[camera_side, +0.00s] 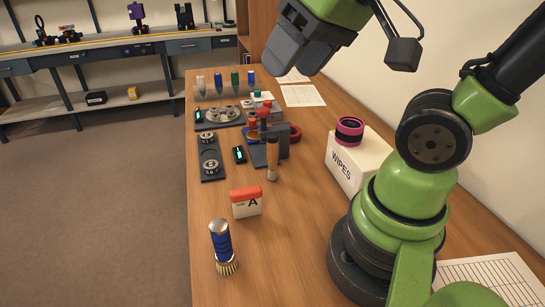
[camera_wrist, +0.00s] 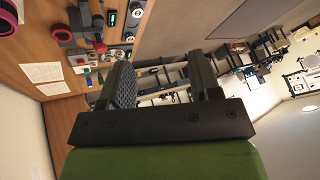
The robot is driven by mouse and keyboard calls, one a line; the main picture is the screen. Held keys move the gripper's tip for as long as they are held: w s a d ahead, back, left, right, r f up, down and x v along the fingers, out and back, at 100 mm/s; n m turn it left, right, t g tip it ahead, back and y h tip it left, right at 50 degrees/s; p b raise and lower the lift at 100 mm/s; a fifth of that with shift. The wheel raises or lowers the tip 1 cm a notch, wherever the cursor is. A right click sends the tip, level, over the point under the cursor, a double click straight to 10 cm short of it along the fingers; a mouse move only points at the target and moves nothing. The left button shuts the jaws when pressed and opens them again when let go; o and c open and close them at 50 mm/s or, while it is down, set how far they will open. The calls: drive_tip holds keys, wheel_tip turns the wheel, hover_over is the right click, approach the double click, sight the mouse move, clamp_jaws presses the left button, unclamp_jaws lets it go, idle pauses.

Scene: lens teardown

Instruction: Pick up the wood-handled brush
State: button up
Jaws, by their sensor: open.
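The wood-handled brush (camera_side: 272,152) stands upright on the wooden table, just in front of the dark block with the red-topped parts. Its handle is orange-brown and its lower end is pale. A second brush (camera_side: 221,245), with a blue and silver handle and bristles at the bottom, stands nearer the front edge. My gripper (camera_side: 300,52) is high above the table, well above and apart from the wood-handled brush. In the wrist view my gripper (camera_wrist: 163,80) is open with nothing between the fingers. I cannot make out the wood-handled brush in that view.
A white wipes box (camera_side: 352,162) with a pink-banded lens ring (camera_side: 349,130) on top stands to the right. A dark tray with round parts (camera_side: 211,155) lies to the left. Several coloured bottles stand behind.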

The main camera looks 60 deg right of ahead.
drive_tip(key=w+d+f+n+g+h, duration=0.1)
drive_tip(key=w+d+f+n+g, duration=0.15)
drive_tip(key=w+d+f, duration=0.35)
drive_tip(key=n+g, duration=0.3)
drive_tip(key=g, duration=0.1)
approach(271, 149)
drive_tip(key=shift+w+d+f, duration=0.3)
drive_tip(key=shift+d+f, duration=0.2)
drive_tip(key=shift+d, duration=0.05)
wheel_tip(271, 149, down, 4)
drive_tip(key=shift+f, duration=0.2)
wheel_tip(271, 149, down, 6)
drive_tip(key=shift+s+a+r, duration=0.1)
drive_tip(key=shift+a+r, duration=0.05)
drive_tip(key=shift+c, duration=0.4)
drive_tip(key=c, duration=0.9)
